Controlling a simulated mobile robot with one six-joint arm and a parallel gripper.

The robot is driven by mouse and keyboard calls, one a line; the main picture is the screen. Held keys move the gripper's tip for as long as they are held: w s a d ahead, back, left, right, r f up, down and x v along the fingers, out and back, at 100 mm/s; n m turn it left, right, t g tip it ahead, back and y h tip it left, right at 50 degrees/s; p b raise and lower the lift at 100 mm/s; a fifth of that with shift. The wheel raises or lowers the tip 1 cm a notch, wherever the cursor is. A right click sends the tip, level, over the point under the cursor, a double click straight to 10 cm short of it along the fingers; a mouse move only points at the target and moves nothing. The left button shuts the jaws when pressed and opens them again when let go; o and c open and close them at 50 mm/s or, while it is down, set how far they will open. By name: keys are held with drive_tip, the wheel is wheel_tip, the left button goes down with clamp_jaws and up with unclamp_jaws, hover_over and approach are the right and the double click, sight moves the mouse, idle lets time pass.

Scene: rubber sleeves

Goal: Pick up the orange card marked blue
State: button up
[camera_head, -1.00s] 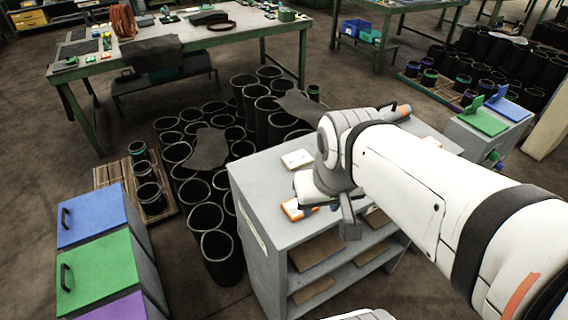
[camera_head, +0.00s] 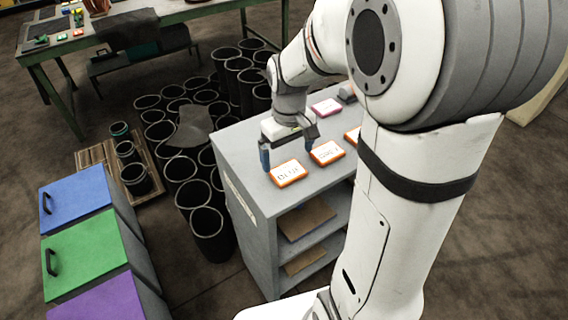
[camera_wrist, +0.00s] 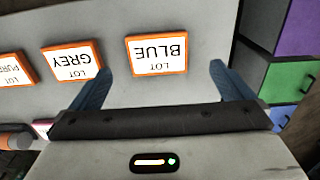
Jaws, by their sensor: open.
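The orange-edged card marked BLUE (camera_wrist: 157,54) lies flat on the grey cabinet top, its lettering upside down in the wrist view. In the head view it is the nearest card (camera_head: 286,174), at the left end of the row. My gripper (camera_wrist: 161,68) is open and empty, its two blue fingers pointing down and spread wider than the card. In the head view my gripper (camera_head: 287,160) is just behind and above this card. I cannot tell the exact height of the fingertips. The card marked GREY (camera_wrist: 71,62) lies beside the left finger.
A card marked PURPLE (camera_wrist: 15,70) lies beyond the GREY one. A magenta-edged card (camera_head: 326,107) lies farther back on the cabinet (camera_head: 240,150). Black sleeves (camera_head: 208,222) stand left of the cabinet. Blue, green and purple bins (camera_head: 85,240) stand at the left.

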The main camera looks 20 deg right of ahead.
sight(288, 171)
drive_tip(key=f, duration=0.6)
drive_tip(key=shift+w+p, duration=0.3)
drive_tip(key=shift+p, duration=0.1)
drive_tip(key=shift+c, duration=0.2)
drive_tip(key=c, duration=1)
